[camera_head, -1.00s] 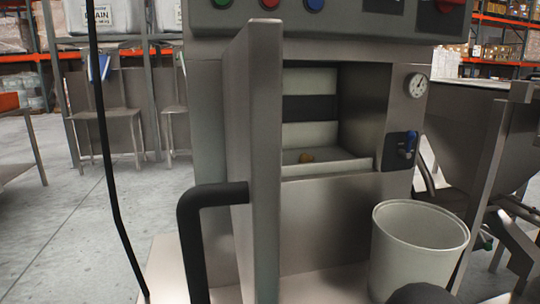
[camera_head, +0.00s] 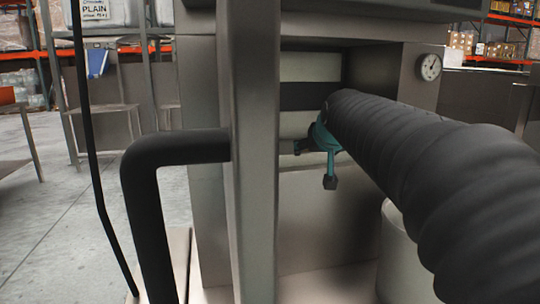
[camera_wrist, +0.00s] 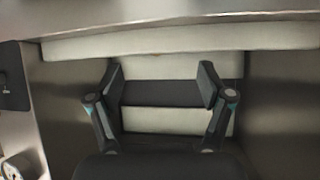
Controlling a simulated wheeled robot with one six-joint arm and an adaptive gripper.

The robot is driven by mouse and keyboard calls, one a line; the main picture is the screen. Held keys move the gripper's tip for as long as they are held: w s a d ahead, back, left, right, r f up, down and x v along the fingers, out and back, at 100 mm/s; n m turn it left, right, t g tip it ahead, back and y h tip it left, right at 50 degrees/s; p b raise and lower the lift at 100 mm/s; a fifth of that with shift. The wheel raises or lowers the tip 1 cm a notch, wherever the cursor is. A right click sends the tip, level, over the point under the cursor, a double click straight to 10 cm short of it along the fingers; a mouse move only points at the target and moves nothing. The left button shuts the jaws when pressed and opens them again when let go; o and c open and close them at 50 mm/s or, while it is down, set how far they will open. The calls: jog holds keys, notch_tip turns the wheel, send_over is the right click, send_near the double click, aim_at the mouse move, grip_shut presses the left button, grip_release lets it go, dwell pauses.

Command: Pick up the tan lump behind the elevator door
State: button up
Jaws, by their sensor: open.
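The elevator door (camera_head: 254,180) stands open, seen nearly edge-on, with a black bent handle (camera_head: 145,185) on its left. My gripper (camera_head: 308,165) is in front of the recess to the right of the door, its teal body partly hidden by my dark arm. In the wrist view my gripper (camera_wrist: 160,80) has its two fingers wide apart with nothing between them. They face the recess, with its pale back wall and dark band (camera_wrist: 160,93). I cannot make out the tan lump clearly in either current view; in the head view my gripper and arm cover much of the recess opening.
A pale bucket (camera_head: 394,245) stands at lower right, partly behind my arm. A round gauge (camera_head: 429,67) is on the machine's front right of the recess. The recess's side walls are close on both sides. A pale ledge (camera_wrist: 180,40) crosses the wrist view's top.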

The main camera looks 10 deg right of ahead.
jog(key=shift+t, duration=0.3)
jog(key=w+d, duration=0.1)
jog(key=w, duration=0.2)
jog(key=w+d+f, duration=0.1)
jog(key=w, duration=0.2)
jog(key=w+d+f, duration=0.1)
jog(key=w, duration=0.2)
jog(key=shift+w+d, duration=0.15)
jog(key=shift+r+x, duration=0.15)
jog(key=shift+x, duration=1.4)
jog(key=shift+r+x, duration=0.15)
jog(key=shift+x, duration=1.45)
jog(key=shift+w+d, duration=0.1)
jog(key=shift+w, duration=0.05)
jog(key=c, duration=1.2)
